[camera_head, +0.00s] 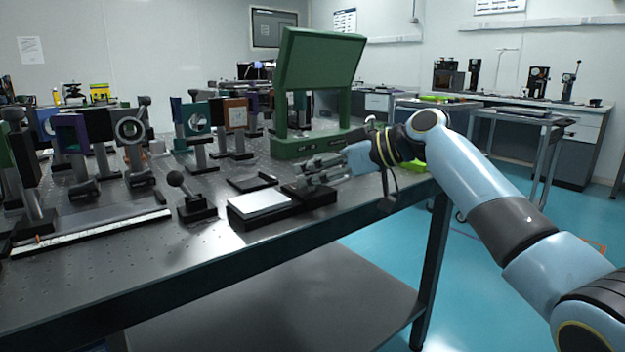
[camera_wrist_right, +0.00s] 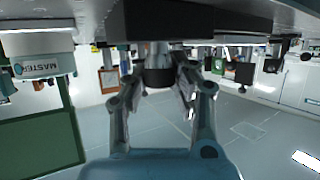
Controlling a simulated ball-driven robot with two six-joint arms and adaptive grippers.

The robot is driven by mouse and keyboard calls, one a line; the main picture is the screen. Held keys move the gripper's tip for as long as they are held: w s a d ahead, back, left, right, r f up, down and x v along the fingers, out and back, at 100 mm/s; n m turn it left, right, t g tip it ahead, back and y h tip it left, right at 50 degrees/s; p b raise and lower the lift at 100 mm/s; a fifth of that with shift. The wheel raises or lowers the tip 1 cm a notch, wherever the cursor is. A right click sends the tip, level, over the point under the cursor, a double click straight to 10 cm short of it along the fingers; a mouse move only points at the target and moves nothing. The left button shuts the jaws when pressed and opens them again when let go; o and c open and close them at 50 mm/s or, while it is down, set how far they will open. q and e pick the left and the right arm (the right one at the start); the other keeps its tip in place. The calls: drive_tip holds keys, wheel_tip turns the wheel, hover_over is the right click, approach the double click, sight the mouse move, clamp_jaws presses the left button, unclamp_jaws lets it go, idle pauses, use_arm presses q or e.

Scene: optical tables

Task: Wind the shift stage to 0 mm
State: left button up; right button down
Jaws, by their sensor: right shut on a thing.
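The shift stage is most likely the low black block with a pale plate (camera_head: 260,203) near the table's front edge in the head view. My right gripper (camera_head: 310,172) reaches it from the right, at the block's right end. In the wrist view, which is upside down, the dark underside or side of the block (camera_wrist_right: 200,20) is at the top. A dark round knob (camera_wrist_right: 158,74) on a lighter shaft comes from the block. My right gripper's fingers (camera_wrist_right: 160,82) are shut on this knob, one on each side. No scale reading is legible. My left gripper is not in view.
A green stand with a tilted panel (camera_head: 318,62) rises behind the gripper. A small black joystick-like post (camera_head: 181,185) is left of the stage. Several optic mounts (camera_head: 131,130) fill the table's left. The table (camera_head: 225,262) ends just in front of the stage.

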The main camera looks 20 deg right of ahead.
idle(0.4)
drive_tip(key=c, duration=1)
unclamp_jaws()
drive_tip(key=v, duration=1.2)
drive_tip(key=shift+w+d, duration=0.1)
drive_tip(key=shift+w, duration=0.05)
